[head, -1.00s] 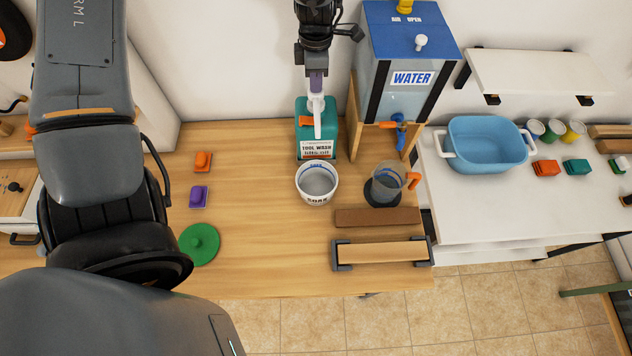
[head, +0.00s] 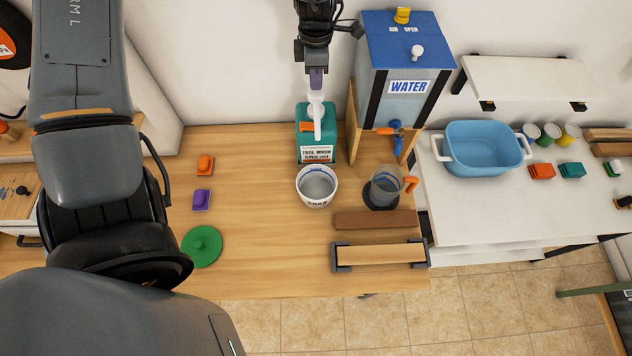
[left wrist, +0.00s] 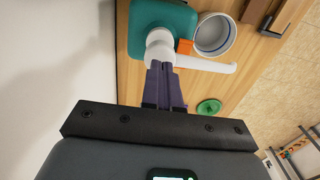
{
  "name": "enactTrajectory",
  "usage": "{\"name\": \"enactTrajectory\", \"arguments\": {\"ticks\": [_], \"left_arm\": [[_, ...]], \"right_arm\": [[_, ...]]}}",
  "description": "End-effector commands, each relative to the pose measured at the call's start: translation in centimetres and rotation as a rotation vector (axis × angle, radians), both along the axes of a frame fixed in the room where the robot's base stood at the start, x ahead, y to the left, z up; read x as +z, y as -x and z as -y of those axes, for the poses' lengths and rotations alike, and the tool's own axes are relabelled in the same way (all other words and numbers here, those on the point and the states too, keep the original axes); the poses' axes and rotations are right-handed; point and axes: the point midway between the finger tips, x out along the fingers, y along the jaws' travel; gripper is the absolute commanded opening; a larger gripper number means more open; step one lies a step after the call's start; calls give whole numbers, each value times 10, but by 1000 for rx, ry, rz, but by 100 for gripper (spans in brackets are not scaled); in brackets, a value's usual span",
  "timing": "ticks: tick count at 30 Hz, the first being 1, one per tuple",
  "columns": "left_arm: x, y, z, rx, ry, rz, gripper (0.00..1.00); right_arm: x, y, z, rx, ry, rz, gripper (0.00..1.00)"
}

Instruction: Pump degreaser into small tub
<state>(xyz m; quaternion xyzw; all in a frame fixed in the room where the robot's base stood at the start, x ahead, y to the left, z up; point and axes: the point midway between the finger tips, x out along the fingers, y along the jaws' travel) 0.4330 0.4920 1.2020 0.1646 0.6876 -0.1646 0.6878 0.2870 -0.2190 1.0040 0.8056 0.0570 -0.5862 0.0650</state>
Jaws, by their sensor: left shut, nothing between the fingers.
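The degreaser jug (head: 317,148) is a teal bottle with a white pump on the wooden bench, labelled tool wash. Its white pump head (head: 317,108) has a spout pointing toward the front. The small white tub (head: 316,187) stands just in front of the jug, below the spout, and its inside looks grey. My left gripper (head: 316,78) is shut and empty, pointing down with its purple fingertips at the top of the pump head. In the left wrist view, the fingertips (left wrist: 162,68) meet the white pump head (left wrist: 160,48). My right gripper is not in view.
A water tank (head: 400,75) on a wooden stand is right of the jug. A clear jug with orange handle (head: 386,183) stands right of the tub. A green lid (head: 201,246) lies at left. A blue basin (head: 482,146) sits on the white side table.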

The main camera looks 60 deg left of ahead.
Motion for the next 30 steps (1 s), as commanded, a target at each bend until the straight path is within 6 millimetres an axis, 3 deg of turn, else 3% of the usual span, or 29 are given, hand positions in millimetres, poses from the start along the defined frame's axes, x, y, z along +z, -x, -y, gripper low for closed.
{"name": "enactTrajectory", "arguments": {"ticks": [13, 30], "left_arm": [[-3, 0, 0, 0, 0, 0, 0], [-23, 0, 0, 0, 0, -1, 0]], "right_arm": [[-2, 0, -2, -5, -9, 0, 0], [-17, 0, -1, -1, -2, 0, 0]]}}
